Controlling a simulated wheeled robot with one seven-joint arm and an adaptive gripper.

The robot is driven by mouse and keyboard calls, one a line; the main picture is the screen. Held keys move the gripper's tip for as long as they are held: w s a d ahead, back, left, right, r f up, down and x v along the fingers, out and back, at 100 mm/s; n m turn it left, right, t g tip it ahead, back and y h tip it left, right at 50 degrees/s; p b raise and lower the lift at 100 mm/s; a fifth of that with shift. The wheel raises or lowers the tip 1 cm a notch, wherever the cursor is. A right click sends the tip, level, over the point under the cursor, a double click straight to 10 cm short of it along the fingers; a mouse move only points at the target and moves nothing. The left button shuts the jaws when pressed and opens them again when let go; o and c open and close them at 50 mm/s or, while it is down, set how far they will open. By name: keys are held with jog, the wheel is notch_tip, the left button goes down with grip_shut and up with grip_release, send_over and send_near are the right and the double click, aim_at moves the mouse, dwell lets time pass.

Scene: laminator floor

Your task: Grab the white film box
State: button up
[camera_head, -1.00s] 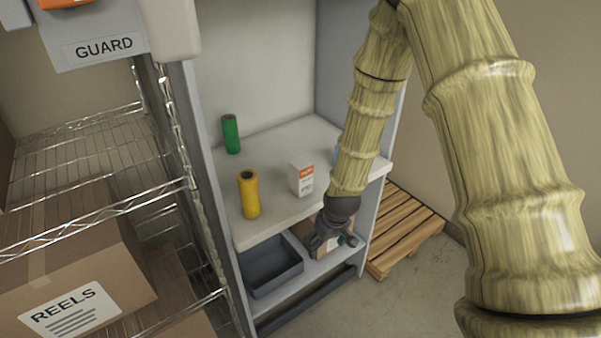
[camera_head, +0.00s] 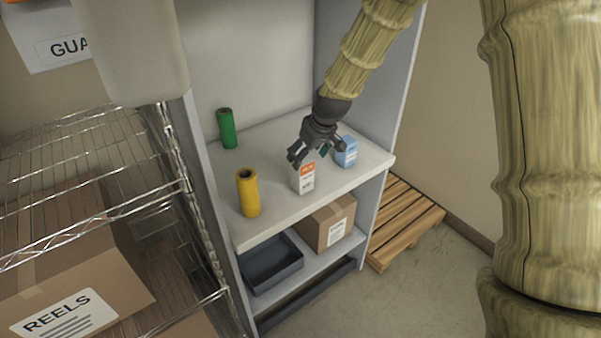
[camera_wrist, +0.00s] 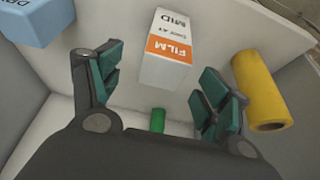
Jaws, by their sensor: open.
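The white film box (camera_head: 303,181) with an orange label band stands upright on the upper shelf. In the wrist view the film box (camera_wrist: 167,50) shows "FILM" and "MID" lettering, ahead of and between the lines of the two fingers. My gripper (camera_head: 313,158) is above and just behind the box in the head view, partly covering its top. In the wrist view my gripper (camera_wrist: 157,90) has its fingers wide apart with nothing between the pads. I cannot tell whether a finger touches the box.
A yellow roll (camera_head: 249,194) stands left of the film box, a green roll (camera_head: 227,129) farther back, a blue box (camera_head: 346,152) to the right. A grey bin (camera_head: 270,268) and cardboard box (camera_head: 327,222) sit below. A wire rack (camera_head: 90,175) stands at left.

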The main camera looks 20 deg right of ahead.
aim_at(301, 182)
jog(key=shift+x, duration=1.2)
jog(key=shift+w+a+f+p, duration=0.3)
jog(key=shift+w+f+p, duration=0.15)
jog(key=shift+f+p, duration=0.25)
jog(key=shift+w+a+f+p, duration=0.4)
jog(key=shift+f+p, duration=0.1)
jog(key=shift+f, duration=0.3)
jog(key=shift+x, duration=0.9)
jog(key=shift+d, duration=0.1)
jog(key=c, duration=1.3)
jog(key=shift+r, duration=0.1)
